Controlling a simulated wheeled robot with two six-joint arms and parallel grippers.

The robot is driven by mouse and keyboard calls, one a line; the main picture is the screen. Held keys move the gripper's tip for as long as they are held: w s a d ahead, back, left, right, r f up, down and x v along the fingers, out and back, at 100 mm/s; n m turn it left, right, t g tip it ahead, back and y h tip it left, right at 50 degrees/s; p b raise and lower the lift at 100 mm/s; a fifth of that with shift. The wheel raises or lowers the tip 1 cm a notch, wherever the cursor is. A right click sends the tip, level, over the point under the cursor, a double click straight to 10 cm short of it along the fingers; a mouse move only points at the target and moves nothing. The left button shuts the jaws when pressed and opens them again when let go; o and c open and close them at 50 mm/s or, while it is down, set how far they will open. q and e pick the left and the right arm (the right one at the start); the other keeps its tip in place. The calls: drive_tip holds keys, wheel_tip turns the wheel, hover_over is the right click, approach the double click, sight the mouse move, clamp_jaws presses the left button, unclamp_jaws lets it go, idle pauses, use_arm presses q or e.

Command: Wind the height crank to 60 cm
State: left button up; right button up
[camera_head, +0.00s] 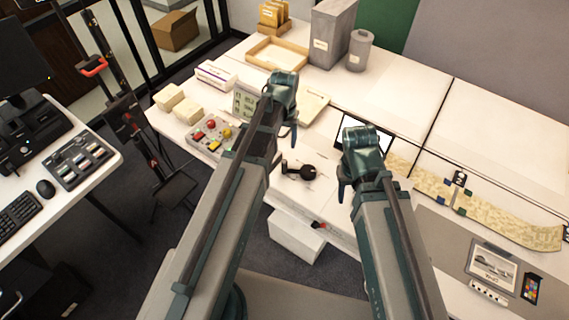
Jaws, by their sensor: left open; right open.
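A small red and black part (319,226) sits at the front edge of the white worktable (330,205), between my two arms. It may be the height crank, but it is too small to tell. A black object with a round end (300,170) lies on the tabletop just behind it. No height reading is legible. My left gripper (291,135) is above the table, behind the black object, pointing down. My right gripper (343,188) is above the table's front part, right of the black object. Both are open and hold nothing visible. My arms hide part of the table.
A control box with coloured buttons (212,134) stands left of my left arm. A grey box (330,35), canister (360,50) and wooden tray (277,53) stand at the back. A patterned strip (500,222) lies right. A white box (296,236) is below the front edge.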

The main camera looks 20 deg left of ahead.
sight(284, 161)
use_arm(q)
wheel_tip(284, 161, down, 12)
drive_tip(key=b, duration=1.1)
use_arm(e)
wheel_tip(284, 161, down, 12)
drive_tip(key=shift+r, duration=0.1)
use_arm(q)
clamp_jaws()
